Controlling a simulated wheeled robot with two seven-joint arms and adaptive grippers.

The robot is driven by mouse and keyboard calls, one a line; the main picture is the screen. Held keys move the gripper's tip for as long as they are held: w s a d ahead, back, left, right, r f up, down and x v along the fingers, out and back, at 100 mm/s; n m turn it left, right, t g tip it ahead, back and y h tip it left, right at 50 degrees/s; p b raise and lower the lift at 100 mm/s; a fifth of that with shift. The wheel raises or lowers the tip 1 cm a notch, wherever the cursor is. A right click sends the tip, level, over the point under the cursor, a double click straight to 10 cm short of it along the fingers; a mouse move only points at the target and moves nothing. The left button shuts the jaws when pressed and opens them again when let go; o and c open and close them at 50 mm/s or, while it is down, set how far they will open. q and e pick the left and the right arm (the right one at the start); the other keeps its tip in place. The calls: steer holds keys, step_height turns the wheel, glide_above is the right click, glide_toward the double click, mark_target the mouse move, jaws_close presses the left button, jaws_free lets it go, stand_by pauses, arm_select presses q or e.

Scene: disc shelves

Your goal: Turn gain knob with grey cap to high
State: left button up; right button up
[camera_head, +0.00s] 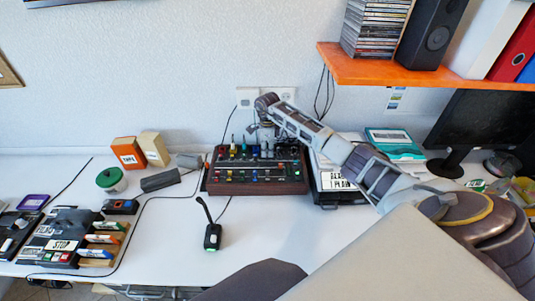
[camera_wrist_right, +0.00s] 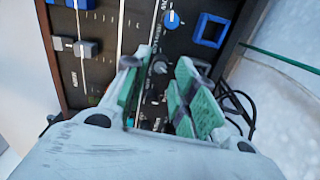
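The mixer (camera_head: 258,187) is a dark box with rows of coloured sliders and knobs, standing on the white desk against the wall. In the wrist view its panel (camera_wrist_right: 102,72) fills the upper part. A small round knob with a grey cap (camera_wrist_right: 160,67) shows between the fingertips in that view. My right gripper (camera_head: 265,147) points down over the back right part of the mixer. In the wrist view its green-padded fingers (camera_wrist_right: 158,76) are apart, one on each side of the grey knob, with gaps visible. Whether a pad touches the knob cannot be told. My left gripper is out of view.
A blue knob (camera_wrist_right: 171,19) and a blue square part (camera_wrist_right: 211,30) are near the fingers. A small black microphone (camera_head: 212,236) stands in front of the mixer. A black case (camera_head: 340,192) is right of it. An orange shelf (camera_head: 400,71) hangs above right.

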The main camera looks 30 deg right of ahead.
steer(key=shift+f, duration=1.35)
jaws_close()
